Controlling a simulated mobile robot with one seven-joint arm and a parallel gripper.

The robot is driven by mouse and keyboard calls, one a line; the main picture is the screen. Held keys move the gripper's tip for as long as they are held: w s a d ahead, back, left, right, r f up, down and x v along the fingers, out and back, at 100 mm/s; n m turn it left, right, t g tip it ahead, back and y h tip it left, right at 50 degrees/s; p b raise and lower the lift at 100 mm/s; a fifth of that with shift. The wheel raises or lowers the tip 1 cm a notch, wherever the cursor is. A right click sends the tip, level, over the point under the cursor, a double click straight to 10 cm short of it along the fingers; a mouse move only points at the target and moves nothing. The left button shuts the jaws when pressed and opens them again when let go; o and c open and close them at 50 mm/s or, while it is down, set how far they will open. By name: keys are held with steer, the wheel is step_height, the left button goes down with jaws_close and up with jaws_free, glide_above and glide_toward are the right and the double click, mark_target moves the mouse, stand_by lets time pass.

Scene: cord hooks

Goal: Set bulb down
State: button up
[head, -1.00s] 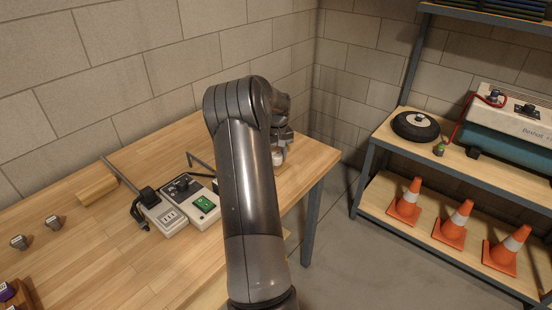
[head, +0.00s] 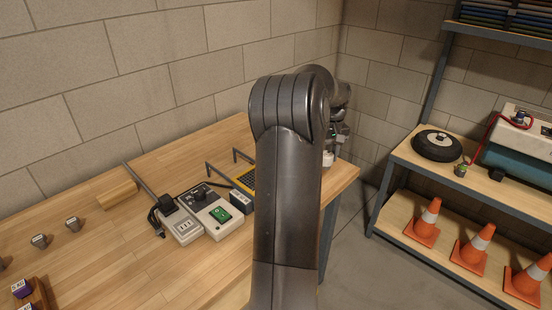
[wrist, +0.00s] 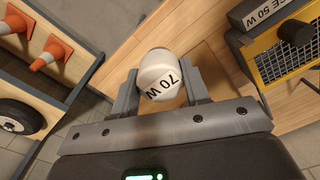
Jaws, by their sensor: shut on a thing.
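A white bulb (wrist: 160,74) marked "70 W" is between the two fingers of my gripper (wrist: 160,88) in the wrist view. The gripper is shut on it. The bulb shows over the wooden bench (wrist: 152,28) near its edge; whether it touches the top cannot be told. The fingers are hardly visible there.
Grey control boxes (head: 221,218) and a wooden block (head: 118,194) lie on the bench. A shelf with orange cones (head: 427,222) and a black wheel (head: 436,143) stands right, across a floor gap.

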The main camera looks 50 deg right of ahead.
steer(key=shift+s+r, duration=0.1)
steer(key=shift+s, duration=0.1)
